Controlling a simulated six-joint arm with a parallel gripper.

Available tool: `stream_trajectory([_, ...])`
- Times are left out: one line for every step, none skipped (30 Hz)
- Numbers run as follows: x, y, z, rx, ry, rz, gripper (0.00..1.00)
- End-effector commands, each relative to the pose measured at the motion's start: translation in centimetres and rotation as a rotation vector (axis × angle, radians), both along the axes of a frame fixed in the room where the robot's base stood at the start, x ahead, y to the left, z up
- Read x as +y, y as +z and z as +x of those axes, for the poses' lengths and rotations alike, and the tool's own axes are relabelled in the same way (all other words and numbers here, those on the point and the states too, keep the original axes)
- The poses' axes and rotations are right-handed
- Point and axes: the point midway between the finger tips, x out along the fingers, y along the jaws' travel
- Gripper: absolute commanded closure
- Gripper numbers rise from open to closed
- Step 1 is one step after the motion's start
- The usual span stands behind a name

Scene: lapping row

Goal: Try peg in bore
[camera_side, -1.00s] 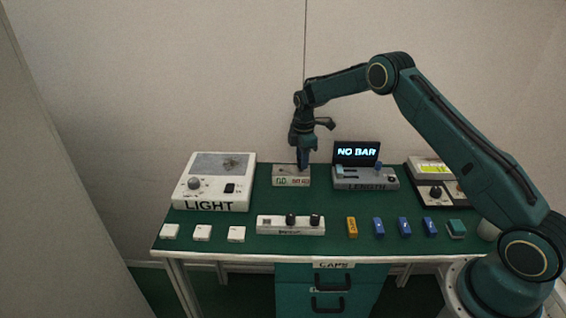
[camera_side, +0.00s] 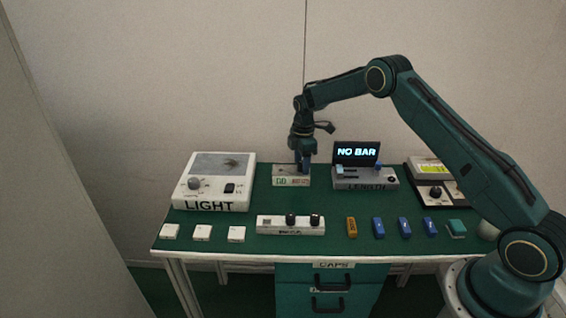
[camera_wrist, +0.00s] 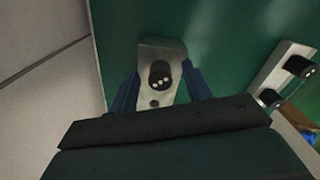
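A small pale gauge block (camera_side: 291,182) with lettering on its front stands at the back middle of the bench. In the wrist view, its grey top (camera_wrist: 155,48) shows a dark-capped peg (camera_wrist: 160,74) with two pale dots, and a small dark bore (camera_wrist: 154,103) nearer my gripper. The peg appears upright at the block; how deep it sits is hidden. My gripper (camera_side: 305,168) points down at the block. In the wrist view, the blue fingers of my gripper (camera_wrist: 160,88) stand apart on either side of the peg, with gaps visible.
A white peg rack (camera_side: 278,230) with two black-capped pegs stands in front. The LIGHT box (camera_side: 210,205) is left, the LENGTH gauge (camera_side: 365,184) with a NO BAR screen right. White tiles (camera_side: 202,233) and blue blocks (camera_side: 404,227) line the front edge.

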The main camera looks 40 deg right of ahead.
Motion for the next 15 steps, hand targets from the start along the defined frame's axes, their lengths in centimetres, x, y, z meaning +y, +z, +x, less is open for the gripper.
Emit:
stream_trajectory([0.0,0.0,0.0,0.0,0.0,0.0,0.51])
stream_trajectory([0.0,0.0,0.0,0.0,0.0,0.0,0.51])
stream_trajectory([0.0,0.0,0.0,0.0,0.0,0.0,0.51])
stream_trajectory([0.0,0.0,0.0,0.0,0.0,0.0,0.51])
stream_trajectory([0.0,0.0,0.0,0.0,0.0,0.0,0.51])
stream_trajectory([0.0,0.1,0.0,0.0,0.0,0.0,0.51])
stream_trajectory([0.0,0.1,0.0,0.0,0.0,0.0,0.51])
stream_trajectory([0.0,0.2,0.0,0.0,0.0,0.0,0.51])
stream_trajectory([0.0,0.4,0.0,-0.001,0.0,0.0,0.51])
stream_trajectory([0.0,0.5,0.0,-0.001,0.0,0.0,0.51])
stream_trajectory([0.0,0.7,0.0,-0.001,0.0,0.0,0.51])
stream_trajectory([0.0,0.9,0.0,-0.001,0.0,0.0,0.51])
stream_trajectory([0.0,1.2,0.0,0.0,0.0,0.0,0.51])
stream_trajectory([0.0,1.4,0.0,-0.001,0.0,0.0,0.51])
stream_trajectory([0.0,1.9,0.0,-0.001,0.0,0.0,0.51])
